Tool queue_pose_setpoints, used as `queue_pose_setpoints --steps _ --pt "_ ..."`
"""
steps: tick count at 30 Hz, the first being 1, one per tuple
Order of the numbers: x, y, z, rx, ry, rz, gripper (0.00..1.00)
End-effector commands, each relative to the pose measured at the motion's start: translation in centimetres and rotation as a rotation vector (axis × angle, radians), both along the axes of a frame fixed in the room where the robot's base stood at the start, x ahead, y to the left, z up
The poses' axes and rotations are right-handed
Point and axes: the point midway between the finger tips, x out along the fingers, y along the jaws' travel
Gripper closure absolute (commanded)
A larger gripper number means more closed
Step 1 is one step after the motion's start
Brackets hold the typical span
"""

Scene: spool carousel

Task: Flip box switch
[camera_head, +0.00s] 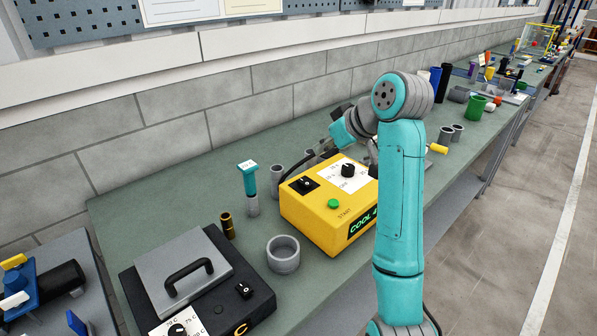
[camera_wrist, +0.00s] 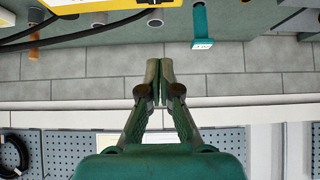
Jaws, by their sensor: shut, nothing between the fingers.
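A yellow box (camera_head: 312,220) stands on the bench. On its top are a black switch (camera_head: 305,184), a black knob (camera_head: 347,170) on a white dial plate and a green button (camera_head: 333,204). Its front carries a lit green display, partly hidden by my arm. A black box (camera_head: 258,305) in the foreground also has a small black switch (camera_head: 243,290) and a knob. My gripper is shut and empty in the wrist view (camera_wrist: 158,85), its fingertips together in front of the block wall. The yellow box (camera_wrist: 105,10) shows at that view's top edge, apart from the fingers.
A grey ring (camera_head: 283,254), a brass cylinder (camera_head: 227,225) and a teal-topped post (camera_head: 249,187) stand left of the yellow box. A black cable (camera_head: 297,160) runs behind it. Grey tubes and a green cup (camera_head: 475,108) stand farther right. The block wall bounds the bench's back.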

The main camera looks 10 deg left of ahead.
Motion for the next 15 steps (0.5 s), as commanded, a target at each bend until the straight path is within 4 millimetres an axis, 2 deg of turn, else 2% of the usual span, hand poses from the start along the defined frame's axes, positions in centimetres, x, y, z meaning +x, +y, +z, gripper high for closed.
queue_pose_setpoints --steps 8,15 --pt "0.5 0.7 -0.9 -0.001 0.002 0.000 1.00" --pt "2.3 3.0 -3.9 -0.001 0.004 0.000 1.00"
